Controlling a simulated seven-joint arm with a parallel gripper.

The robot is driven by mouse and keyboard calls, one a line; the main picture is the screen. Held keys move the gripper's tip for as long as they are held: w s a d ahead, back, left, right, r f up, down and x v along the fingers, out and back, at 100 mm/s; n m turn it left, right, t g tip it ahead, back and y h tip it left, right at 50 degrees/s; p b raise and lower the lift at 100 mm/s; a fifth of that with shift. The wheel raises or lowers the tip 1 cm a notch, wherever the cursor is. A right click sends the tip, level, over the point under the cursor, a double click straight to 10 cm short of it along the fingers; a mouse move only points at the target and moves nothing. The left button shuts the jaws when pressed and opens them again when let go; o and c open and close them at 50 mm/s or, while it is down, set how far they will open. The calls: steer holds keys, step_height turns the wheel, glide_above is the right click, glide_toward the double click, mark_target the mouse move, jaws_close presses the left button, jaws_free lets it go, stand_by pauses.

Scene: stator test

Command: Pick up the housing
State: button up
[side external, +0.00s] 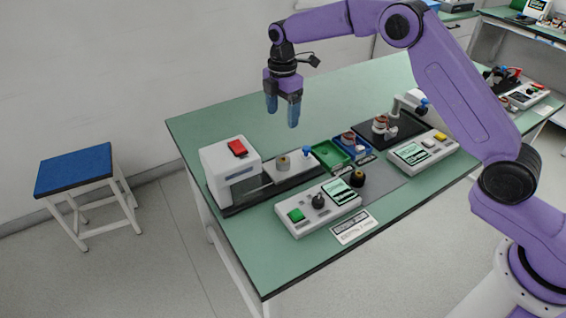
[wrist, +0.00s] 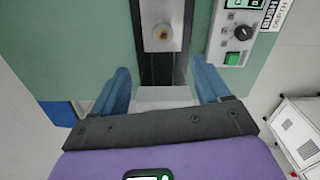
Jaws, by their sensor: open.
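My gripper (side external: 282,110) is open and empty, high above the green table, with its blue fingers pointing down. In the wrist view the two fingers (wrist: 161,82) are spread apart with nothing between them. A short grey cylinder (side external: 283,163), which looks like the housing, sits on the white carriage (side external: 298,172) of the press-like station. In the wrist view the cylinder (wrist: 162,36) shows a yellowish centre and lies ahead of the fingertips. The gripper is well above it, apart from it.
The white press (side external: 222,172) with a red top block stands left of the cylinder. A control box (side external: 318,207) with a green button and dark knob is in front. Green (side external: 329,166) and blue (side external: 365,157) trays lie to the right. The back left table is clear.

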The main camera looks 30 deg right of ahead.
glide_above(284, 159)
step_height(284, 159, down, 10)
steer(key=shift+w+a+f, duration=0.1)
steer(key=shift+w, duration=0.05)
steer(key=shift+s+f, duration=0.2)
steer(key=shift+f, duration=2.35)
steer(key=shift+c, duration=0.2)
steer(key=c, duration=1.1)
steer(key=shift+c, duration=0.2)
steer(key=shift+r, duration=0.1)
